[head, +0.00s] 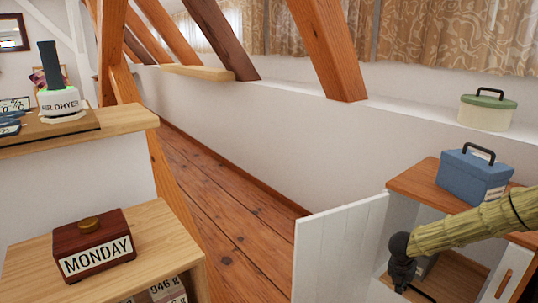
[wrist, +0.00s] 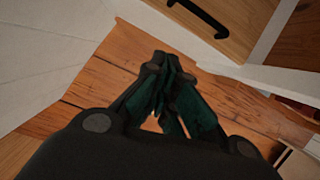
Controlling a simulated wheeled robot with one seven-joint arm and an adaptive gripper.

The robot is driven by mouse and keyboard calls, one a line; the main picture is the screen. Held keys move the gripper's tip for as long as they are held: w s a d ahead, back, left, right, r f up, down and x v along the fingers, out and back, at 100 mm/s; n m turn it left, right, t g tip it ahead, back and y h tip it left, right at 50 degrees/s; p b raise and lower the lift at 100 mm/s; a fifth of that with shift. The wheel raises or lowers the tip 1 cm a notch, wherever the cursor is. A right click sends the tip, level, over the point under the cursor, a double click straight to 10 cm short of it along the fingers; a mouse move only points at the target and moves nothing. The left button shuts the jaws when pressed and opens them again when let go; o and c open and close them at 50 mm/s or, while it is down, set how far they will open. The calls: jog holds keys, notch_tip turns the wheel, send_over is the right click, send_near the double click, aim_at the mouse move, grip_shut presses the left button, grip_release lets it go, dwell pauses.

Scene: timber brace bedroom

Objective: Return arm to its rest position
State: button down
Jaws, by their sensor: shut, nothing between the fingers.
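My gripper shows in the wrist view (wrist: 165,95) with its dark green fingers together and nothing between them. Beyond the fingers are a wooden plank floor (wrist: 75,85) and pale panels. In the head view my gripper (head: 402,284) points down at the front of the open cabinet at the lower right. My arm comes in from the right edge, in front of the cabinet. Its fingertips are small and dark there.
The cabinet's white door (head: 340,250) stands open left of my gripper. A blue box (head: 468,178) sits on the cabinet top, and a green-lidded container (head: 486,112) on the ledge behind. A MONDAY box (head: 92,245) stands on the left table. Plank floor (head: 235,215) between is clear.

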jog(key=s+a+f+n+t, duration=0.1)
jog(key=s+a+f+n, duration=0.5)
jog(key=s+a+n, duration=0.45)
jog(key=s+a+f+n, duration=0.6)
jog(key=a+f+n, duration=0.15)
jog(key=n, duration=0.65)
jog(key=s+a+n+g+y, duration=0.1)
jog(key=s+a+n, duration=0.2)
jog(key=s+n, duration=0.4)
jog(key=s+a+f+n+g+y, duration=0.1)
jog(key=s+a+n, duration=0.4)
jog(key=s, duration=0.5)
jog(key=s+a+n+g+y, duration=0.1)
jog(key=s+a+n, duration=0.1)
jog(key=s+n, duration=0.55)
notch_tip(320, 180, up, 25)
jog(key=s+p, duration=0.1)
jog(key=p, duration=2.3)
jog(key=shift+s+f+p, duration=0.2)
jog(key=shift+s+p, duration=0.1)
